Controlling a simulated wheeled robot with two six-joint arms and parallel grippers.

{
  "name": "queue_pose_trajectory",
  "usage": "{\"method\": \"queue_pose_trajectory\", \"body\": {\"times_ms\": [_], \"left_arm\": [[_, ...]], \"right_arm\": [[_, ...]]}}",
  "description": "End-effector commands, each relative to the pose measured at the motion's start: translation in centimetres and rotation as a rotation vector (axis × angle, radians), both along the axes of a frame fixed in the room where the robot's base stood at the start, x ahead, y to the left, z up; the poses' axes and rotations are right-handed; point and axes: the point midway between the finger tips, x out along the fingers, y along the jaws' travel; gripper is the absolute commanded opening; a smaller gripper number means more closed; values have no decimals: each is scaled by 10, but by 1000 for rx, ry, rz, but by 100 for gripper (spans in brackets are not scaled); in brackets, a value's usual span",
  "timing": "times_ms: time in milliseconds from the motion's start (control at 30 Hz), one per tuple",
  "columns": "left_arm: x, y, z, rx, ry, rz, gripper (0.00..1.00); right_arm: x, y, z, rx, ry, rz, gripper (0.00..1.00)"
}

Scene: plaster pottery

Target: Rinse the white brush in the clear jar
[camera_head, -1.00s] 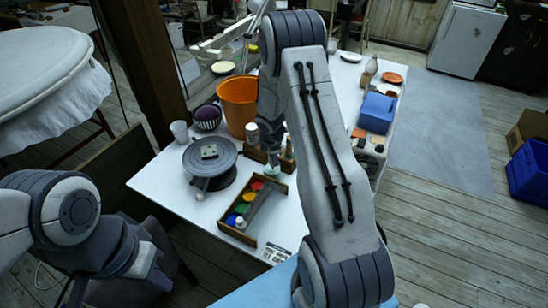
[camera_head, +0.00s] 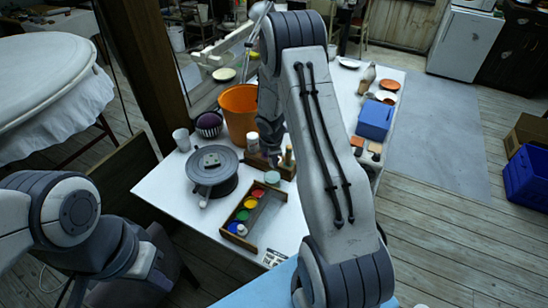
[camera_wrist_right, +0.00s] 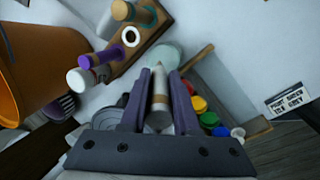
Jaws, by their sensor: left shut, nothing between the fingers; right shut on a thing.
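The clear jar (camera_head: 272,177) stands on the white table at the far end of the paint tray; in the right wrist view the clear jar (camera_wrist_right: 168,53) is just beyond my fingertips. My right gripper (camera_wrist_right: 160,75) is shut on the white brush (camera_wrist_right: 159,95), whose pale pointed end shows between the purple-grey fingers. In that view the brush end overlaps the jar's near edge; I cannot tell its height over the jar. In the head view the brush is not clear behind my right forearm. My left gripper (camera_head: 140,262) is at lower left, off the table, shut and empty.
The paint tray (camera_head: 250,243) holds several coloured pots. A grey turntable (camera_head: 212,166), an orange bucket (camera_head: 238,108) and a wooden tool rack (camera_wrist_right: 142,42) stand close to the jar. A blue box (camera_head: 376,117) is farther right. A small sign (camera_wrist_right: 287,103) lies near the table edge.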

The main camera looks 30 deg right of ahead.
Motion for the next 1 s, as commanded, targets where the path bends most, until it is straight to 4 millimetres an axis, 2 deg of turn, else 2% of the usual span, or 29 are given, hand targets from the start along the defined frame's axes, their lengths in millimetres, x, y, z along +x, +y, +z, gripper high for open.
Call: {"method": "queue_pose_trajectory", "body": {"times_ms": [367,733,1000], "left_arm": [[0,0,1,0,0,0,0],[0,0,31,0,0,0,0],[0,0,30,0,0,0,0]], "right_arm": [[0,0,1,0,0,0,0],[0,0,31,0,0,0,0],[0,0,30,0,0,0,0]]}}
